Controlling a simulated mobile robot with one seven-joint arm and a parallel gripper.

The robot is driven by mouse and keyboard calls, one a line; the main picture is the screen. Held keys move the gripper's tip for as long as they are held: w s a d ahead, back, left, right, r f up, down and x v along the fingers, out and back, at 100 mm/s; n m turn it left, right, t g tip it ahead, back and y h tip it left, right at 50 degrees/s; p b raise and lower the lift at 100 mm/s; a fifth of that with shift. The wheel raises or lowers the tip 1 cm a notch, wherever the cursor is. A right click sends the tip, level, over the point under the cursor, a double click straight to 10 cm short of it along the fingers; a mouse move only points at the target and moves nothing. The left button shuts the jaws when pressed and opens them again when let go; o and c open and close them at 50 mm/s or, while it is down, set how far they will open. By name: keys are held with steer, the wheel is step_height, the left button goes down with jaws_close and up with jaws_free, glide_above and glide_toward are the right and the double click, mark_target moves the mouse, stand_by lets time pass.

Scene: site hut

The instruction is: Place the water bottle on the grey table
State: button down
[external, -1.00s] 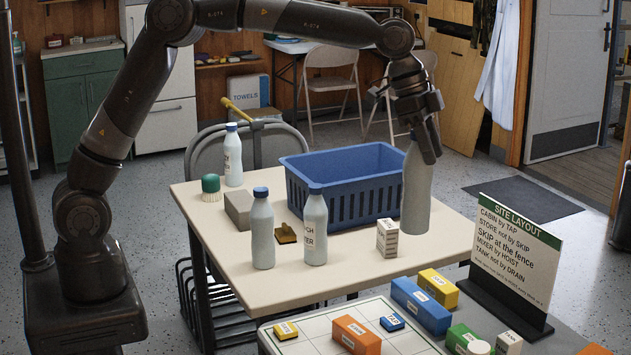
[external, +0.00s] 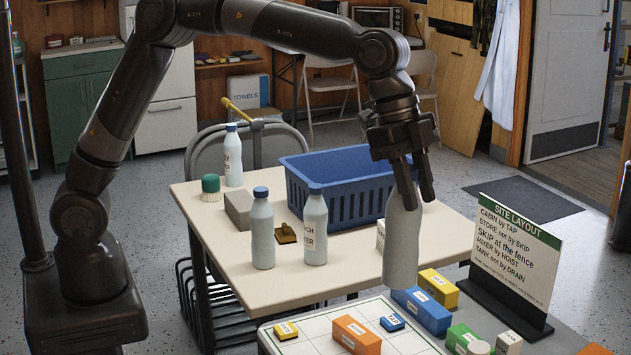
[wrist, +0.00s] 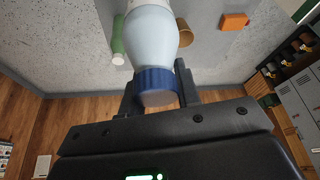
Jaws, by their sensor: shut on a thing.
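My gripper (external: 418,198) is shut on a pale grey-blue bottle (external: 400,250). It hangs roughly upright past the front right edge of the cream table, in front of a small white carton. The wrist view shows its blue cap (wrist: 155,85) between the fingers; its label is not readable. Three similar blue-capped bottles stand on the cream table: one at the back (external: 233,158), one at front left (external: 263,232) and one with partly readable lettering (external: 314,230). A grey surface (external: 568,334) shows at the lower right, around the sign's base.
A blue crate (external: 345,205) stands on the cream table (external: 220,265) behind the held bottle. Below are a white gridded board (external: 300,345), an orange block (external: 357,334), blue and yellow blocks, a green block (external: 462,336) and the SITE LAYOUT sign (external: 515,250). Blocks crowd the sign's left side.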

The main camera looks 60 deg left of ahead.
mark_target(405, 264)
steer(key=shift+m, duration=0.3)
steer(key=s+f, duration=0.1)
steer(key=f, duration=0.2)
steer(key=s+d+f, duration=0.1)
steer(key=f, duration=0.3)
steer(key=s+d+f, duration=0.1)
steer(key=f, duration=0.2)
steer(key=shift+d+f, duration=0.2)
steer(key=shift+f, duration=0.15)
steer(key=shift+w+a+f, duration=0.1)
steer(key=shift+w+f, duration=0.1)
steer(key=shift+f, duration=0.1)
steer(key=w+a+f, duration=0.4)
steer(key=w+f, duration=0.6)
steer(key=shift+a+f, duration=0.2)
steer(key=shift+f, duration=0.05)
steer(key=shift+w+f, duration=0.1)
steer(key=c, duration=1.1)
jaws_free()
steer(key=shift+f, duration=0.1)
steer(key=shift+o, duration=0.2)
